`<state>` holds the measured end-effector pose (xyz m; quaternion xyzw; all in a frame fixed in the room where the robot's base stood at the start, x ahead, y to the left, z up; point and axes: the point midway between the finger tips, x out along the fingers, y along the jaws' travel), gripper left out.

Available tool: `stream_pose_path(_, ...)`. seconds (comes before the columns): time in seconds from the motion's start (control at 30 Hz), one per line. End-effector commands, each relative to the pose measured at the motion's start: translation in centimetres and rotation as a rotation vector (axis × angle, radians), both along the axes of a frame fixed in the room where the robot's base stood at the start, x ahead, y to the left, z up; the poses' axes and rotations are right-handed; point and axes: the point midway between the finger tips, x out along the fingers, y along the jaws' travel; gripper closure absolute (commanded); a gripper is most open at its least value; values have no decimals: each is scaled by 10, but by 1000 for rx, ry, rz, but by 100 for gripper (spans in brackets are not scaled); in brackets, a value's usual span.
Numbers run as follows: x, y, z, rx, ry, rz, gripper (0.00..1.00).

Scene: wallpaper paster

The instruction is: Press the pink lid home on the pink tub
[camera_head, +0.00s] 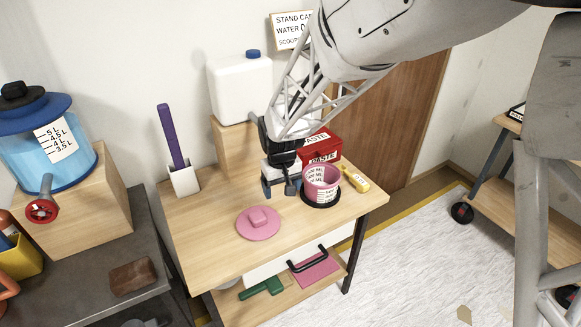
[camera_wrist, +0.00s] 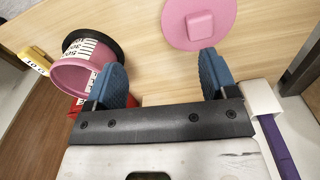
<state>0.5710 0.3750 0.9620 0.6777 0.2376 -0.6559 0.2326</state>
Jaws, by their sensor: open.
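The pink lid (camera_head: 258,222), a flat disc with a raised square knob, lies on the wooden table, apart from the tub. It also shows at the top of the wrist view (camera_wrist: 199,22). The pink tub (camera_head: 321,177) stands open on a round black base to the right of the lid; a white scale label is on its side. The tub shows at the left of the wrist view (camera_wrist: 72,75). My gripper (camera_head: 280,188) is open and empty, between the lid and the tub and just behind them. Its blue fingers (camera_wrist: 163,75) are spread with bare table between them.
A red paste box (camera_head: 318,146) and a yellow bottle (camera_head: 355,178) stand near the tub. A white holder (camera_head: 185,180) with a purple stick stands at the back left, and a white canister (camera_head: 240,88) behind. The table's front left is clear.

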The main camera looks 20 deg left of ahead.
Motion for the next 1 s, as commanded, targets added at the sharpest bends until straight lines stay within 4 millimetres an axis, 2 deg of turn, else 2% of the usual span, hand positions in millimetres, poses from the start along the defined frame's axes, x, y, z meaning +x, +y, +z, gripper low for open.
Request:
stream_pose_path(0.03, -1, 16, -13, -5, 7, 22, 21)
stream_pose_path(0.1, -1, 33, -26, -9, 14, 45, 21)
stream_pose_path(0.2, -1, 54, -42, -13, 18, 74, 21)
stream_pose_path(0.33, -3, 71, -56, -17, 24, 98, 21)
stream_pose_path(0.5, -3, 78, -62, -18, 25, 108, 21)
stream_pose_path(0.83, -4, 78, -63, -19, 26, 108, 21)
stream_pose_path(1.0, -4, 78, -74, -20, 27, 107, 21)
